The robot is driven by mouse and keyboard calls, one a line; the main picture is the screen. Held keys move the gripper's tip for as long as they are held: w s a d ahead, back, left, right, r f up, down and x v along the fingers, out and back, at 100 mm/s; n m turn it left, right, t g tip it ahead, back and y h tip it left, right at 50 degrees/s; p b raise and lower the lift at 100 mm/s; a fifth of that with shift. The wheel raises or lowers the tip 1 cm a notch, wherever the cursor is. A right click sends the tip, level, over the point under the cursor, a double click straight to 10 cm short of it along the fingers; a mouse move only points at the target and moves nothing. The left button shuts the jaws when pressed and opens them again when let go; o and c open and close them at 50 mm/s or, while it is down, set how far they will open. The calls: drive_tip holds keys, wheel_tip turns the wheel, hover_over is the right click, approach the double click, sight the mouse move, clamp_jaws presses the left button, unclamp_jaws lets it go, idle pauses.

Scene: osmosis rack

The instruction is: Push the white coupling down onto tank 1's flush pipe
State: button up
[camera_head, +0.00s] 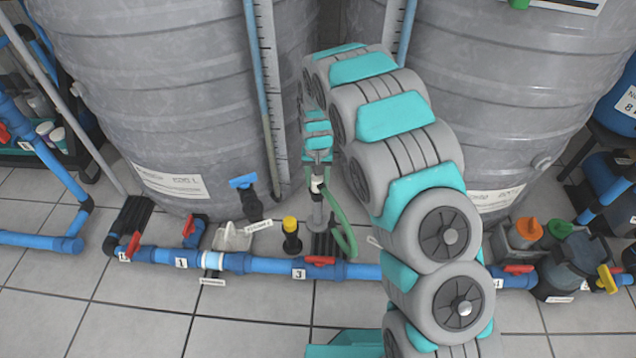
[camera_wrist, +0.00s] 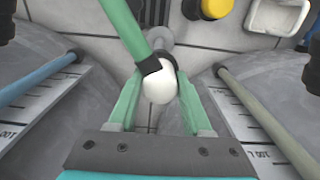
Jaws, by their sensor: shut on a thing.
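My gripper (camera_head: 317,163) is shut on the white coupling (camera_head: 316,185) in the gap between the two big grey tanks. In the wrist view, its green fingers (camera_wrist: 159,88) stand on both sides of the rounded white coupling (camera_wrist: 160,84). A green hose (camera_wrist: 122,22) joins the coupling at a black clamp (camera_wrist: 149,70). In the head view, an upright grey pipe (camera_head: 317,215) stands directly below the coupling, in line with it. I cannot tell how far the coupling sits over the pipe, as its lower edge is small and partly hidden.
The left tank (camera_head: 150,80) and right tank (camera_head: 500,80) stand close on both sides. A blue pipe run (camera_head: 265,265) with red-handled valves crosses the floor in front. A yellow-capped black fitting (camera_head: 291,235) and a white tray (camera_head: 232,237) are left of the grey pipe.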

sight(318, 179)
clamp_jaws()
drive_tip(key=shift+r, duration=0.1)
drive_tip(key=shift+r, duration=1.55)
drive_tip(key=shift+s+r+p, duration=0.2)
drive_tip(key=shift+r+p, duration=0.05)
drive_tip(key=shift+p, duration=0.05)
drive_tip(key=s+d+r, duration=0.1)
drive_tip(key=s+d, duration=0.2)
drive_tip(key=s, duration=1.2)
drive_tip(key=shift+d+p, duration=0.4)
drive_tip(key=shift+r, duration=0.1)
